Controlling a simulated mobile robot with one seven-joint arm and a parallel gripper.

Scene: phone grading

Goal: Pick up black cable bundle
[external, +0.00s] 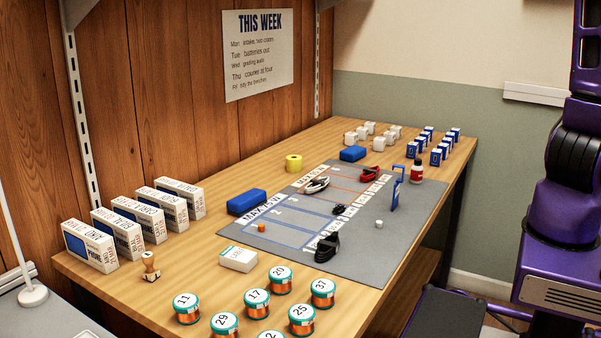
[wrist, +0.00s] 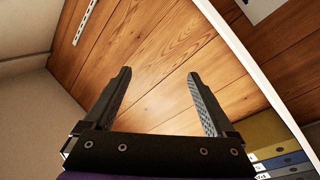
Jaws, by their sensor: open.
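A black looped bundle (external: 327,247), which looks like the black cable bundle, lies at the near edge of the grey mat (external: 284,243) on the wooden table. A smaller black item (external: 339,210) lies farther back on the mat; I cannot tell exactly what it is. My gripper (wrist: 157,88) shows in the wrist view, open with nothing between its fingers. It faces wooden wall boards, and no bundle shows there. In the external view my gripper is out of frame; only purple arm parts show at the right, away from the bundle.
A white bundle (external: 317,185) and a red bundle (external: 372,173) lie on the mat. A blue stand (external: 396,190) rises at its right edge. Several numbered tins (external: 301,317), a white card box (external: 238,259) and phone boxes (external: 89,246) stand near the front and left.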

